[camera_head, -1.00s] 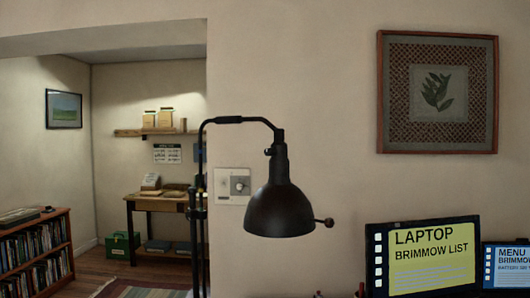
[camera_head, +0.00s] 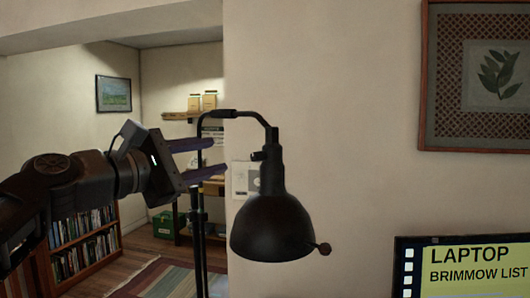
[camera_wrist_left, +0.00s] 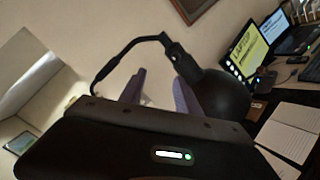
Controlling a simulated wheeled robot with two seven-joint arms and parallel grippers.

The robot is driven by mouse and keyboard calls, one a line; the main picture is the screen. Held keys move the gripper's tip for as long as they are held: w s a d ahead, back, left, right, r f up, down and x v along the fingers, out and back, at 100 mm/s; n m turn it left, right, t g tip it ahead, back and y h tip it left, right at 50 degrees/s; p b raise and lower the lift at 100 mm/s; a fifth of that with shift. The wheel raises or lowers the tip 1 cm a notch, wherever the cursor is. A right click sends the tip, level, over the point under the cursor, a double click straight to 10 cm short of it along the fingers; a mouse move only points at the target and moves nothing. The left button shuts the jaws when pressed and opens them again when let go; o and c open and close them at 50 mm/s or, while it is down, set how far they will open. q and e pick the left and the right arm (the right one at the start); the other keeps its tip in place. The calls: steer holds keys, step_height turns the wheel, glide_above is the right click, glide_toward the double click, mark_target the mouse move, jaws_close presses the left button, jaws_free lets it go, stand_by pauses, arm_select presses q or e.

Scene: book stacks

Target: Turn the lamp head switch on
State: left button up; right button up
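The black lamp head (camera_head: 272,226) hangs from a curved arm on a thin upright pole, right of centre in the head view. In the left wrist view the lamp head (camera_wrist_left: 226,97) is beyond the fingers, partly hidden by the right one. The knob cannot be made out there. My right gripper is not in view.
A laptop (camera_head: 462,270) with a yellow screen stands at lower right. Open papers (camera_wrist_left: 290,130) lie on the desk in the wrist view. A bookshelf (camera_head: 85,240) is at left. A framed picture (camera_head: 480,75) hangs on the wall. Space right of the lamp is clear.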

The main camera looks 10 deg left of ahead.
mark_target(253, 158)
arm_select(q)
steer(key=shift+n+g+h, duration=0.7)
steer(key=shift+n+h, duration=0.2)
steer(key=w+d, duration=0.1)
steer(key=d, duration=0.1)
steer(key=w+d+p, duration=0.1)
steer(key=w, duration=0.1)
steer(key=w+d+p, duration=0.1)
steer(key=d, duration=0.1)
steer(key=shift+w+d+f, duration=0.2)
steer(key=shift+d+f, duration=0.1)
steer(key=shift+f, duration=0.05)
steer(key=shift+w+d+f, duration=0.1)
steer(key=shift+w+d, duration=0.25)
steer(key=shift+w, duration=0.25)
jaws_close()
